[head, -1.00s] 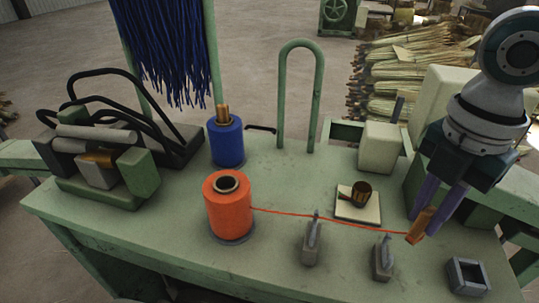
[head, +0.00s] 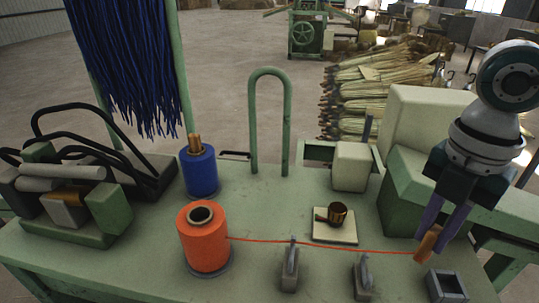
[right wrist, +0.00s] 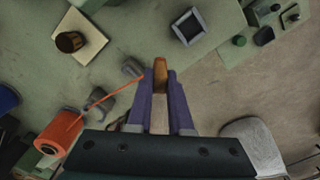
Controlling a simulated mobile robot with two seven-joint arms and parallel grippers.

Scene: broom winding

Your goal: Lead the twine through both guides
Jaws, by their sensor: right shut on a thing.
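An orange twine spool (head: 204,238) stands on the green table. Its thin orange twine (head: 330,246) runs taut to the right, to a small wooden tab (head: 427,243). My right gripper (head: 430,238) is shut on this tab, above the table; the right wrist view also shows the tab (right wrist: 160,72) between the purple fingers. Two grey guides, the left one (head: 290,270) and the right one (head: 362,280), stand along the twine's line. The twine crosses near their tops; I cannot tell whether it lies inside either. My left gripper is not in view.
A grey open square holder (head: 447,287) sits at the right front, near the tab. A white plate (head: 335,232) with a brown cup stands behind the twine. A blue spool (head: 199,172), a green hoop (head: 271,85) and a cream block (head: 351,167) stand further back.

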